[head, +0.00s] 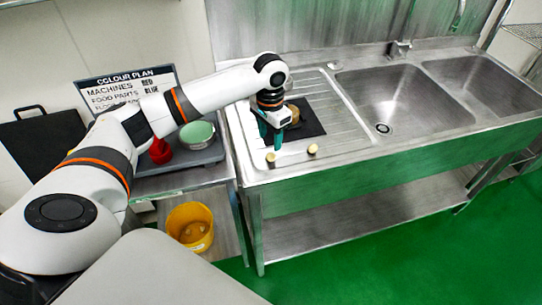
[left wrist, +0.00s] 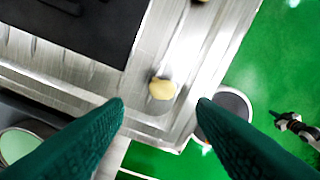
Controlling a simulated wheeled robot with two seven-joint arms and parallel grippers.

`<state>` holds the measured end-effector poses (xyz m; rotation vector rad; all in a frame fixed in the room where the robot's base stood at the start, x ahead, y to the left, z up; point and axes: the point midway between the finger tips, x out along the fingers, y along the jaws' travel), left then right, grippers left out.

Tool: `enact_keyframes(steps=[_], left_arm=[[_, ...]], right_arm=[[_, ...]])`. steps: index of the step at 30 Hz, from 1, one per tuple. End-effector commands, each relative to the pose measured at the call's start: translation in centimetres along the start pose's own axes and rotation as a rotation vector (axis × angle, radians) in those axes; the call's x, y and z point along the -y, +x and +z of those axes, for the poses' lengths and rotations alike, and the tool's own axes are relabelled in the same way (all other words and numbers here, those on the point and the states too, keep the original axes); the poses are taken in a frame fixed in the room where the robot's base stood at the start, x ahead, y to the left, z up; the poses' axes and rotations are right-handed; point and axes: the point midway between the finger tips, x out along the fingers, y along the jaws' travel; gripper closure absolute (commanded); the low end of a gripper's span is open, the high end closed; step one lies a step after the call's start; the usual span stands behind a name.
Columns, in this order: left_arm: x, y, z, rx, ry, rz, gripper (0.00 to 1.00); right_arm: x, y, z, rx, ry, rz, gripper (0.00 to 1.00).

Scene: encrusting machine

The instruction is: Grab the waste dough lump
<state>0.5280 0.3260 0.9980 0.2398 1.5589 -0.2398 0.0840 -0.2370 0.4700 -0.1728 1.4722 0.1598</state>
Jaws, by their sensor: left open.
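Two small pale dough lumps lie on the steel counter near its front edge: a left lump (head: 270,158) and a right lump (head: 313,149). My left gripper (head: 272,142) is above the counter, just behind the left lump, with its fingers pointing down. In the left wrist view, my left gripper (left wrist: 160,102) is open and empty, with its teal fingers wide apart. A pale lump (left wrist: 161,88) lies on the steel between and beyond the fingertips, not touched. Part of another lump (left wrist: 198,1) shows at the top edge.
A black mat (head: 312,124) with a tan item (head: 294,114) lies behind the lumps, partly hidden by my gripper. Sink basins (head: 400,98) are to the right. A yellow bucket (head: 190,228) stands low at left. A green bowl (head: 197,133) sits on a scale.

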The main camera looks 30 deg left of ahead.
Motion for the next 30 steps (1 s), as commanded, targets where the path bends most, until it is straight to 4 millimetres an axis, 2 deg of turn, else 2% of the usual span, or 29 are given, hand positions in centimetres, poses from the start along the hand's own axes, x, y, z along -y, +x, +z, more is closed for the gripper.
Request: enact_keyframes(steps=[3,8,16,25,26,30], left_arm=[[0.0,1.3,0.0,-0.001,0.000,-0.001,0.49],[0.1,2.4,0.0,-0.002,0.001,-0.001,0.49],[0.2,6.3,0.1,-0.002,0.001,0.000,0.49],[0.2,7.1,0.1,0.002,0.002,0.001,0.49],[0.2,7.1,0.1,0.002,0.003,0.001,0.50],[0.2,7.0,0.1,0.002,0.002,0.001,0.73]], right_arm=[[0.0,-0.3,0.1,0.000,0.000,0.000,1.00],[0.0,-0.7,0.1,0.001,-0.001,0.001,1.00],[-0.1,-1.7,0.2,0.000,-0.002,0.001,1.00],[-0.3,-1.7,0.2,0.001,-0.001,0.004,1.00],[-0.3,-1.7,0.2,0.001,-0.001,0.004,1.00],[-0.3,-1.7,0.2,0.000,-0.001,0.004,1.00]])
